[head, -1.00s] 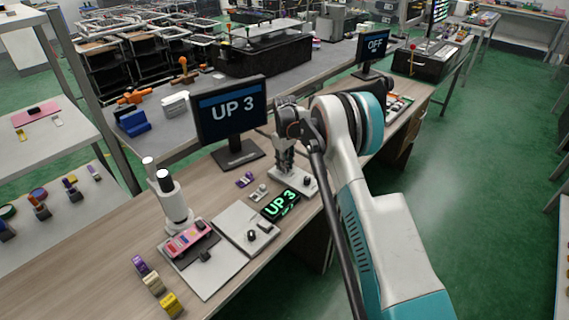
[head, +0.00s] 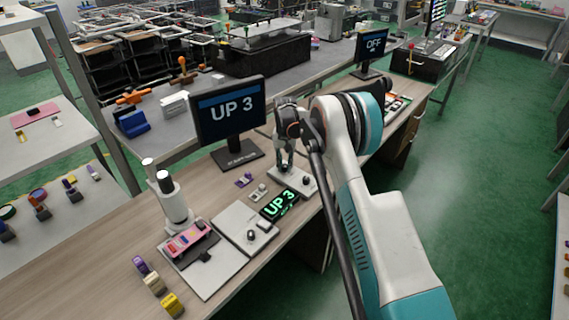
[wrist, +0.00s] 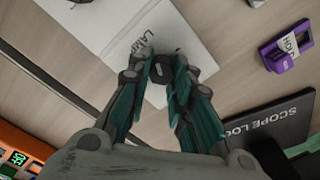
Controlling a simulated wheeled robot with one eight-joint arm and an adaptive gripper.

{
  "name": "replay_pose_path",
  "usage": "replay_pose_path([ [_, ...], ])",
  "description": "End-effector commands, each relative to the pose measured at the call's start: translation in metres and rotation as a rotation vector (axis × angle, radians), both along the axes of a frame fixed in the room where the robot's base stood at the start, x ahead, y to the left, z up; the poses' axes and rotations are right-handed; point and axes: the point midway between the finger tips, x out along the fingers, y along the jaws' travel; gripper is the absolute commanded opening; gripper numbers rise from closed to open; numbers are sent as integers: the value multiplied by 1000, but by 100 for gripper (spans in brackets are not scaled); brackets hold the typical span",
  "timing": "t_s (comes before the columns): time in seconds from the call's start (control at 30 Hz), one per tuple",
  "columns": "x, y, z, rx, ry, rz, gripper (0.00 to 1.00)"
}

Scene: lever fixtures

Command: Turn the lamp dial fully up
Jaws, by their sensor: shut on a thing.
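The lamp dial (wrist: 158,92) is a dark knob on a white plate (wrist: 118,22), with partly covered lettering starting "LAM" beside it in the wrist view. My gripper (wrist: 160,75) is shut on the dial, with a finger on each side; the fingers hide part of it. In the head view my gripper (head: 285,166) reaches down onto the same small white plate (head: 298,186), and the dial is hidden there. A second dark knob (head: 307,181) stands nearer the plate's front end. A monitor (head: 230,108) behind and a small green-lit display (head: 280,205) both read "UP 3".
A larger white plate (head: 228,222) with a black knob, a microscope (head: 172,200) and small coloured blocks (head: 155,284) stand to the left. A purple tag (wrist: 282,52) and a dark "SCOPE" panel (wrist: 278,122) lie near my gripper. Another monitor (head: 372,45) reads "OFF".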

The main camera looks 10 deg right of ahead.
Motion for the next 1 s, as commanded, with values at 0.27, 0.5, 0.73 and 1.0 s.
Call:
replay_pose_path([
  [0.27,0,-1,1,0,-2,-263,0],
  [0.5,-1,-2,1,0,-2,-491,0],
  [0.73,-2,-3,1,0,-2,-708,0],
  [1.0,-3,-3,0,1,-3,-932,0],
])
